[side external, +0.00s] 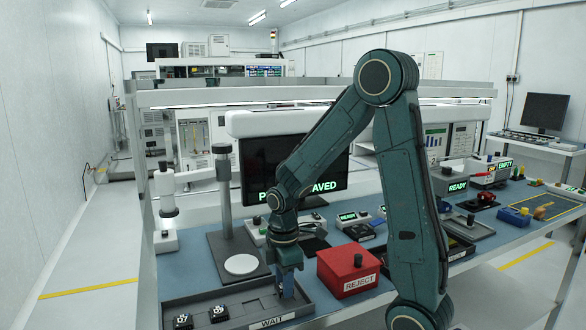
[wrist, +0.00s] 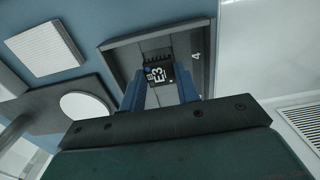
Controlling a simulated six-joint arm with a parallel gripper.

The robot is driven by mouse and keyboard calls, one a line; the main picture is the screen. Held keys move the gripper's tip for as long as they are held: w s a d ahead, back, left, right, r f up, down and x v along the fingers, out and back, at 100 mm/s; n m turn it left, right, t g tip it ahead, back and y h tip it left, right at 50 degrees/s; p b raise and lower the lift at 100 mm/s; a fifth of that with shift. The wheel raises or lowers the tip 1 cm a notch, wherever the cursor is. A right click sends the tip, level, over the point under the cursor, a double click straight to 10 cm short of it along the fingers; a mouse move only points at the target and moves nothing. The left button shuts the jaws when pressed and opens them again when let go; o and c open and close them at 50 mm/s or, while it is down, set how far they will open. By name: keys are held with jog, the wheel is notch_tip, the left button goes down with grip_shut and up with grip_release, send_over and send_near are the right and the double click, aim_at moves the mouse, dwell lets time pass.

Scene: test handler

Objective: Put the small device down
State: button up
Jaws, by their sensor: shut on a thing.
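My gripper (side external: 288,289) points down into the right end of the grey tray labelled WAIT (side external: 268,323). In the wrist view, the blue fingers of my gripper (wrist: 160,88) are shut on a small black device (wrist: 157,73) marked E3. Around it shows the tray (wrist: 118,58), with a 4 printed to the right of the device. In the side view the held device is hidden by the fingers and the tray wall. I cannot tell whether it touches the tray floor.
Two small dark devices (side external: 183,320) (side external: 219,313) sit in the tray's left part. A red REJECT box (side external: 348,270) stands close right of my gripper. A stand with a round white plate (side external: 241,264) is behind the tray. A monitor (side external: 335,165) stands further back.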

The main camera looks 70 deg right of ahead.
jog(key=shift+f, duration=0.8)
jog(key=shift+f, duration=0.1)
jog(key=o, duration=0.9)
notch_tip(320, 180, up, 12)
jog(key=shift+r, duration=0.15)
dwell(0.4)
